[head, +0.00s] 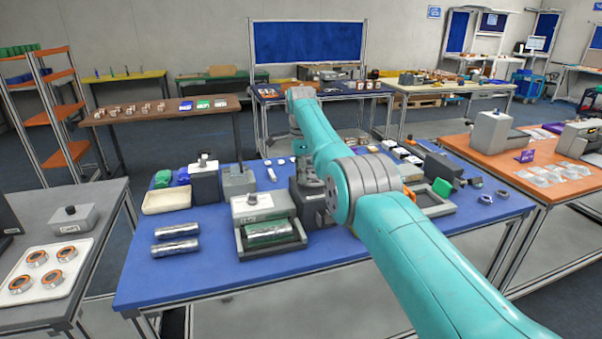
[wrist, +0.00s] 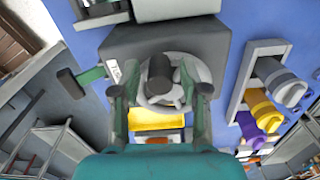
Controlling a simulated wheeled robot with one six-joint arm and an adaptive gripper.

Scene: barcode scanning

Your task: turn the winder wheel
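The winder wheel (wrist: 180,98) is a light grey ring with a dark round knob (wrist: 160,72) standing up from it, in the middle of the wrist view. It sits on a dark grey machine body (wrist: 200,48) with a small white label. My gripper (wrist: 160,92) is open, with one finger on each side of the knob. I see a gap between the fingers and the knob; whether they touch the wheel's rim I cannot tell. In the head view my teal arm hides the gripper and the wheel.
In the wrist view a rack with grey, yellow and purple rolls (wrist: 262,108) stands right, and a yellow bin (wrist: 157,120) lies below the wheel. In the head view a press with a green base (head: 270,235) and two silver rolls (head: 175,247) are on the blue table (head: 215,277).

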